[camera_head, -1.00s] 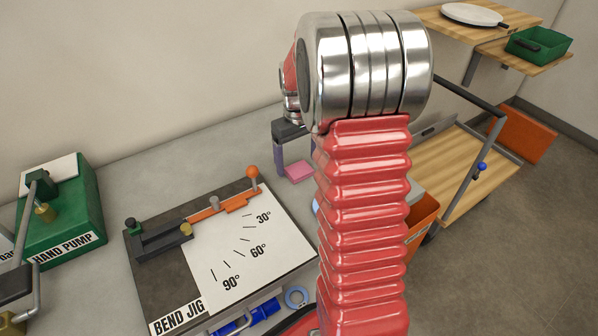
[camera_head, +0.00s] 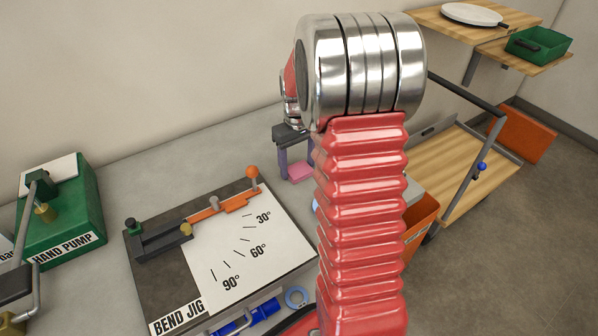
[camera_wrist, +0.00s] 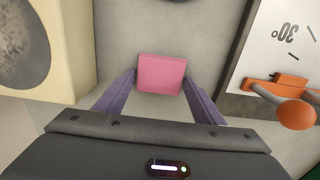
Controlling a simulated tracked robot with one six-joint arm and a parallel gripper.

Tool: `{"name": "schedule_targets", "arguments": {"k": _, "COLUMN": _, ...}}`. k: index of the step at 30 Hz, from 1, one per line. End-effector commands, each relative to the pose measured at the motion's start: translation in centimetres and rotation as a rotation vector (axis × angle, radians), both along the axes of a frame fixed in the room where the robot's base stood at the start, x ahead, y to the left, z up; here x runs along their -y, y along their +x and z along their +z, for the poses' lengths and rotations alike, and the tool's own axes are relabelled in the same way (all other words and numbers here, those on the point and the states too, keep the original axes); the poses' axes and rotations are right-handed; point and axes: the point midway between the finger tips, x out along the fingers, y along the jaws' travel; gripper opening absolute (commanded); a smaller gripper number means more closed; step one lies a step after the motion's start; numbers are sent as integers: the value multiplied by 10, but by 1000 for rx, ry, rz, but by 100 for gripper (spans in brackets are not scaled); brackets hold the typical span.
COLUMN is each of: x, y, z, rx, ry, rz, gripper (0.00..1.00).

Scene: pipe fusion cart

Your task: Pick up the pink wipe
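The pink wipe (camera_wrist: 161,74) is a flat pink square lying on the grey bench, in the upper middle of the wrist view. In the head view the pink wipe (camera_head: 298,172) shows just below my gripper's fingers, partly covered by one of them. My gripper (camera_wrist: 158,84) is open. Its two purple fingers stand apart on either side of the wipe, with their tips near its side edges. I cannot tell whether the tips touch the wipe or the bench.
The bend jig (camera_head: 235,250), with an orange ball-topped lever (camera_wrist: 295,114), stands close on one side. A cream block with a grey round face (camera_wrist: 35,45) is at the other side in the wrist view. The hand pump (camera_head: 65,215) stands far left. An orange bin (camera_head: 420,222) is at right.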

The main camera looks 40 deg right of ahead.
Motion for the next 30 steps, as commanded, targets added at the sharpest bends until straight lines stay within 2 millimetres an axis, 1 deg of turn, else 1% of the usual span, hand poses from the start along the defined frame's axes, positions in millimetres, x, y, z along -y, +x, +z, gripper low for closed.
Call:
{"name": "schedule_targets", "arguments": {"k": 1, "x": 0, "y": 0, "z": 0, "rx": 0, "ry": 0, "rz": 0, "gripper": 59}}
{"name": "schedule_targets", "arguments": {"k": 2, "x": 0, "y": 0, "z": 0, "rx": 0, "ry": 0, "rz": 0, "gripper": 57}}
{"name": "schedule_targets", "arguments": {"k": 10, "x": 0, "y": 0, "z": 0, "rx": 0, "ry": 0, "rz": 0, "gripper": 38}}
{"name": "schedule_targets", "arguments": {"k": 17, "x": 0, "y": 0, "z": 0, "rx": 0, "ry": 0, "rz": 0, "gripper": 37}}
{"name": "schedule_targets", "arguments": {"k": 20, "x": 0, "y": 0, "z": 4, "rx": 1, "ry": 0, "rz": 0, "gripper": 37}}
{"name": "schedule_targets", "arguments": {"k": 23, "x": 0, "y": 0, "z": 12, "rx": 1, "ry": -1, "rz": 0, "gripper": 37}}
{"name": "schedule_targets", "arguments": {"k": 26, "x": 0, "y": 0, "z": 25, "rx": 3, "ry": -1, "rz": 0, "gripper": 37}}
{"name": "schedule_targets", "arguments": {"k": 30, "x": 0, "y": 1, "z": 50, "rx": 4, "ry": -2, "rz": 0, "gripper": 37}}
